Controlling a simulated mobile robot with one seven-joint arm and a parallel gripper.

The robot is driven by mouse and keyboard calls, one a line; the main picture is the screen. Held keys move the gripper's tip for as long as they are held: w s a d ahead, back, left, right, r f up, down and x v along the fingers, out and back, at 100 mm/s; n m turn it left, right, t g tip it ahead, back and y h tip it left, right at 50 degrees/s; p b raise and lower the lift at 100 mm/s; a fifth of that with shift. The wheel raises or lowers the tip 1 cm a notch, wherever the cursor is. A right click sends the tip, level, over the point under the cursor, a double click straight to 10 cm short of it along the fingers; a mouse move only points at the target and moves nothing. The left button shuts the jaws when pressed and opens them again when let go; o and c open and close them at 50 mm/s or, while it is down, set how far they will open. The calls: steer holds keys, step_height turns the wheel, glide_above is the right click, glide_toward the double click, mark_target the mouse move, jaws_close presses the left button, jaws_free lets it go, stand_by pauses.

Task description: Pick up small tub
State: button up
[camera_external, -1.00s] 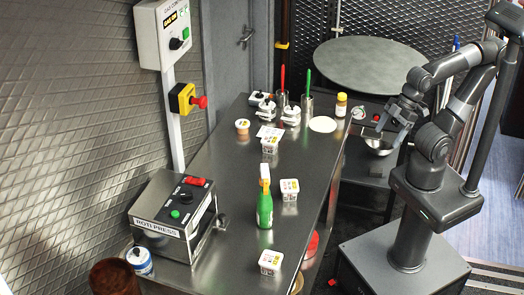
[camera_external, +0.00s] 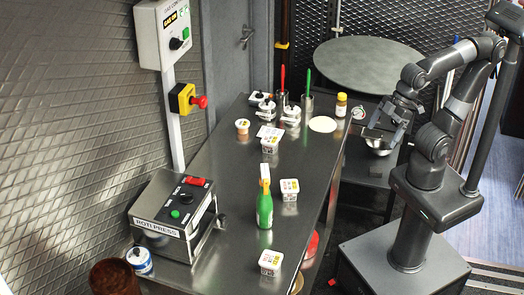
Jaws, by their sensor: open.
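Several small white tubs with printed lids stand on the steel table (camera_external: 232,180). One tub (camera_external: 270,262) is near the table's front edge. Another tub (camera_external: 289,190) is just right of the green bottle, and a third tub (camera_external: 269,147) is farther back. A small tub with a brownish body and pale lid (camera_external: 242,128) stands at the back left. I cannot tell which one the task means. My gripper (camera_external: 370,131) is open and empty, off the table's right edge, apart from every tub.
A green bottle (camera_external: 265,208) stands mid-table. The roti press (camera_external: 175,215) is at the front left. Holders with red and green-handled tools (camera_external: 307,102), a yellow jar (camera_external: 341,104) and a pale disc (camera_external: 322,124) are at the back. A metal bowl (camera_external: 380,146) is below my gripper.

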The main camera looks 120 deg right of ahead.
steer(key=w+a+r, duration=0.1)
steer(key=w+r, duration=0.1)
steer(key=w, duration=0.5)
steer(key=w+a+r, duration=0.2)
steer(key=w, duration=0.5)
steer(key=g, duration=0.1)
glide_above(272, 258)
steer(key=s, duration=0.3)
step_height(272, 258, down, 13)
steer(key=shift+s+d+f, duration=0.1)
steer(key=shift+s+f, duration=0.05)
steer(key=shift+f, duration=0.05)
steer(key=x, duration=1)
steer(key=shift+s+f, duration=0.15)
steer(key=shift+f, duration=0.15)
steer(key=shift+c, duration=0.2)
steer(key=c, duration=1.1)
